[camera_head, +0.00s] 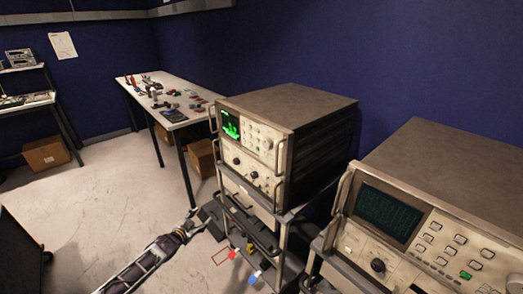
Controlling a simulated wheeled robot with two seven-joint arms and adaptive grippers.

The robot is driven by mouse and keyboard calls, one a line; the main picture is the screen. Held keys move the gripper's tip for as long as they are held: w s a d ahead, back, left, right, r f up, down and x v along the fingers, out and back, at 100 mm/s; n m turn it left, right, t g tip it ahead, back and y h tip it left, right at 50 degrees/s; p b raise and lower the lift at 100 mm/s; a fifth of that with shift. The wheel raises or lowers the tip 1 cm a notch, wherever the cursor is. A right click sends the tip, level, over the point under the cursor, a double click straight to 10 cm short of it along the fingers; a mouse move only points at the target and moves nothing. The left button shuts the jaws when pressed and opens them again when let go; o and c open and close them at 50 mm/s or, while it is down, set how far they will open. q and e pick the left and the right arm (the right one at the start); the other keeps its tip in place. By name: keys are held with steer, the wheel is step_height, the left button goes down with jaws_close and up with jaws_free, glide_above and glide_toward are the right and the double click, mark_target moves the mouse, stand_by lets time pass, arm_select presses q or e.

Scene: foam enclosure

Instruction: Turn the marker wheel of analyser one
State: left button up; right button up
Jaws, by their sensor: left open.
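A beige analyser (262,160) with a small lit green screen (231,124) stands on a cart in the middle. Its front has several knobs and buttons. A second, larger analyser (435,215) at the right has a dim green screen (388,214), buttons and a dark round knob (378,265). I cannot tell which one is analyser one, or which knob is the marker wheel. My left gripper (215,222) is open, at the left of the cart and below the middle analyser's front. It appears apart from both front panels. My right gripper is not in view.
The cart (283,236) has thin upright posts and lower shelves with dark items. Metal handles stick out from both analysers' fronts. A white table (128,88) with small parts stands behind. Cardboard boxes (46,154) sit on the floor.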

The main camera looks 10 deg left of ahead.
arm_select(q)
steer(key=s+d+r+t+h, duration=0.1)
steer(key=d+r+h, duration=0.2)
steer(key=d+r, duration=0.3)
steer(key=s+d+r+n+t+h, duration=0.1)
steer(key=d+r+h, duration=0.3)
steer(key=r, duration=1)
steer(key=s+d+r+n+t+h, duration=0.1)
steer(key=d+r+t+h, duration=0.2)
steer(key=d+r, duration=0.7)
steer(key=shift+s+r+h, duration=0.2)
steer(key=shift+s+h, duration=0.1)
steer(key=shift+h, duration=0.1)
